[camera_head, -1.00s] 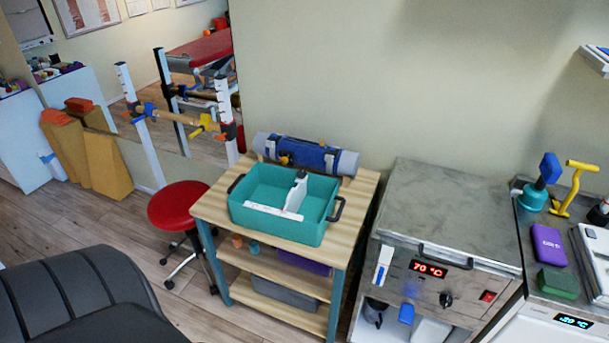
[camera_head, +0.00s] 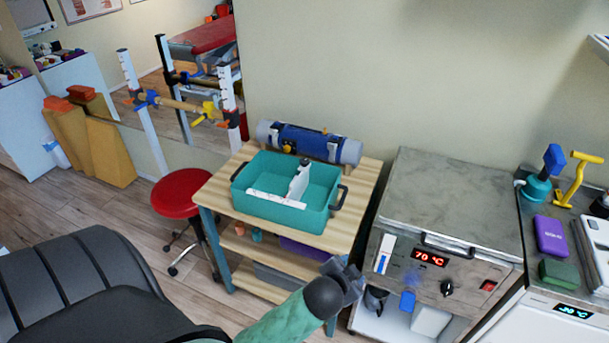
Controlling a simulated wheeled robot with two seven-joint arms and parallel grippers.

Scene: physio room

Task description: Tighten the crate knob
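The teal crate (camera_head: 262,207) sits on the top of a wooden shelf cart. A white strip lies along its near side, and a white upright piece (camera_head: 299,181) with a small dark top (camera_head: 304,162) stands inside. This dark top may be the crate knob; it is too small to tell. A dark handle (camera_head: 341,196) is on the crate's right end.
A blue and grey roll (camera_head: 308,142) lies behind the crate. Right of the cart (camera_head: 225,203) stands a metal-topped unit (camera_head: 445,195) showing 70 °C. A red stool (camera_head: 182,192) is on the left, and a black padded seat (camera_head: 75,285) fills the lower left.

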